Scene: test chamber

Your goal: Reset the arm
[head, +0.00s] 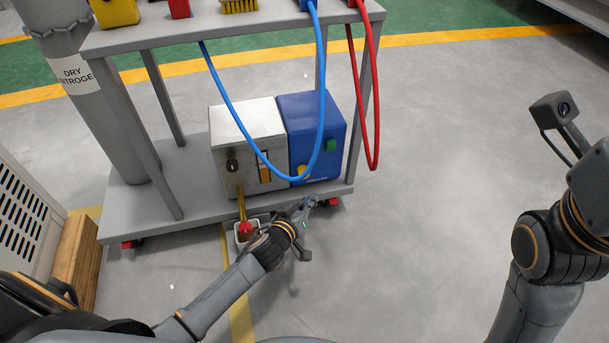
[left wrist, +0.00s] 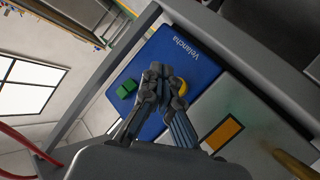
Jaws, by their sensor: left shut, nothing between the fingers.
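My left arm (head: 215,298) reaches from the lower left toward the front of the cart. Its gripper (head: 308,203) is at the cart's front edge, just below the blue box. In the left wrist view the fingertips (left wrist: 158,75) are together with nothing between them. They appear in front of the blue box's face (left wrist: 195,62), between a green button (left wrist: 126,88) and a partly hidden yellow knob (left wrist: 180,86). My right arm (head: 545,245) is raised at the right. Its gripper is outside the picture.
The wheeled cart (head: 165,212) carries a grey metal box (head: 240,125) and the blue box (head: 312,125). Blue (head: 323,60) and red (head: 375,110) hoses hang in front. The floor (head: 430,180) between my arms is clear.

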